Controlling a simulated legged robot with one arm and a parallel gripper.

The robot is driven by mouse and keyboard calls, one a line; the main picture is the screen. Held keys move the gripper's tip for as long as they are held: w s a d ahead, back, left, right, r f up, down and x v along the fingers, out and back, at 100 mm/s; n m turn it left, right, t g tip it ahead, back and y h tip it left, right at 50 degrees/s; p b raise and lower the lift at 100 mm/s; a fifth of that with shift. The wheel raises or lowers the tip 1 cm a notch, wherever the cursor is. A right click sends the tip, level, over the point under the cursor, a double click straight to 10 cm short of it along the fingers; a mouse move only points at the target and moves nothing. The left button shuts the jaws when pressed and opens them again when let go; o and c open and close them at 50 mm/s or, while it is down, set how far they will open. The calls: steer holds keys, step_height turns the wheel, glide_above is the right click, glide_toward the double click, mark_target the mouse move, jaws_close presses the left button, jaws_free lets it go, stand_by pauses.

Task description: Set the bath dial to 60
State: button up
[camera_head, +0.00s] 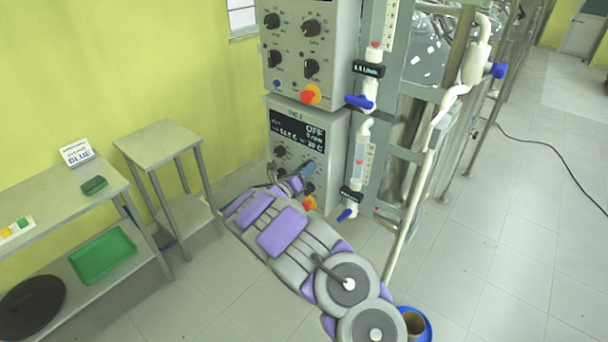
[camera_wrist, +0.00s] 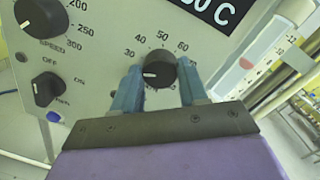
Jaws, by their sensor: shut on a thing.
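The bath dial (camera_wrist: 160,66) is a black round knob on the grey panel, ringed by printed numbers; 30, 40, 50 and 60 can be read. Its white pointer mark sits at the left side, below the 30. My gripper (camera_wrist: 160,76) has one blue finger on each side of the dial and is shut on it. In the head view my gripper (camera_head: 299,183) is at the lower control unit (camera_head: 283,121), and my arm hides part of that panel. The unit's black display (camera_head: 298,133) shows OFF on its top line.
A speed knob (camera_wrist: 41,17) and an off/on knob (camera_wrist: 46,88) sit left of the dial. An upper control unit (camera_head: 340,45), red-orange knobs and blue-handled valves (camera_head: 359,102) are close by. A side table (camera_head: 158,143) stands left; open floor lies right.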

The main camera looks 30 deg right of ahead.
steer(key=m+g+b, duration=0.1)
steer(key=m, duration=0.8)
steer(key=m+g+b, duration=0.1)
steer(key=m+b, duration=0.1)
steer(key=m, duration=0.7)
steer(key=m+h+b, duration=0.1)
steer(key=m, duration=0.9)
steer(key=shift+f+g, duration=0.4)
steer(key=shift+a+m, duration=0.1)
steer(key=shift+m, duration=0.2)
steer(key=o, duration=0.9)
steer(key=shift+w, duration=0.15)
steer(key=shift+o, duration=0.8)
steer(key=shift+r, duration=0.15)
steer(key=p+v, duration=0.3)
steer(key=v, duration=1.4)
steer(key=shift+a, duration=0.2)
